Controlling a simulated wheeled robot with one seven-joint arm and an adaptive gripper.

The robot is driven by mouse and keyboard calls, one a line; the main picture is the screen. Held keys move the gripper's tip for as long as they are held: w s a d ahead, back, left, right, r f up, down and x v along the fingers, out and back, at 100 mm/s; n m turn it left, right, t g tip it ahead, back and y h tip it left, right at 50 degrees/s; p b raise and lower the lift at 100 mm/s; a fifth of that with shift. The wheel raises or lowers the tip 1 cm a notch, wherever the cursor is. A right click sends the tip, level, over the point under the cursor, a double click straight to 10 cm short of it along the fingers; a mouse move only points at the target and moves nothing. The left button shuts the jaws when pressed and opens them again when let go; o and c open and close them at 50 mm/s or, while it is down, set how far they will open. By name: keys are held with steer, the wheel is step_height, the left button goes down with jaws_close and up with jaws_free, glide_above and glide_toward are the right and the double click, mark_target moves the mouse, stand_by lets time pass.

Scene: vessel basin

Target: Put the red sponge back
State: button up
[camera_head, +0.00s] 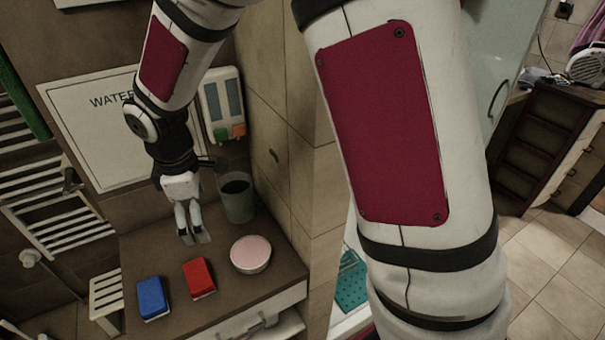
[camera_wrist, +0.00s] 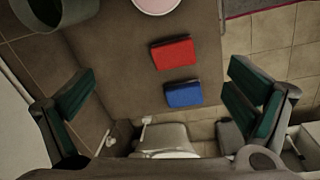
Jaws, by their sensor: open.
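The red sponge (camera_head: 199,278) lies flat on the brown counter (camera_head: 228,297), between the blue sponge (camera_head: 153,298) and a pink-topped round bowl (camera_head: 250,256). My gripper (camera_head: 195,238) is above the counter, behind the red sponge in the head view, pointing down, apart from it and empty. In the wrist view the open fingers (camera_wrist: 163,92) stand wide apart at left and right. The red sponge (camera_wrist: 173,52) and the blue sponge (camera_wrist: 183,95) show between and beyond them.
A dark green cup (camera_head: 237,199) stands at the back of the counter, close to my gripper's right. A dispenser (camera_head: 222,107) and a white sign (camera_head: 92,135) are on the wall behind. A slatted white rack (camera_head: 106,296) is left of the counter. A side wall bounds the right.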

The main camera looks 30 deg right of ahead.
steer(key=s+d+r+m+t, duration=0.1)
steer(key=s+d+r+m, duration=0.3)
steer(key=r, duration=0.3)
steer(key=s+d+r+m+t, duration=0.1)
steer(key=s+d+r+m, duration=0.2)
steer(key=s+d+r, duration=0.3)
steer(key=s+d+r+m+t, duration=0.2)
steer(key=s+r+m, duration=0.4)
steer(key=s, duration=0.5)
steer(key=shift+d+m+t+y, duration=0.3)
steer(key=shift+d+m, duration=0.1)
steer(key=shift+m, duration=0.3)
steer(key=shift+s, duration=0.1)
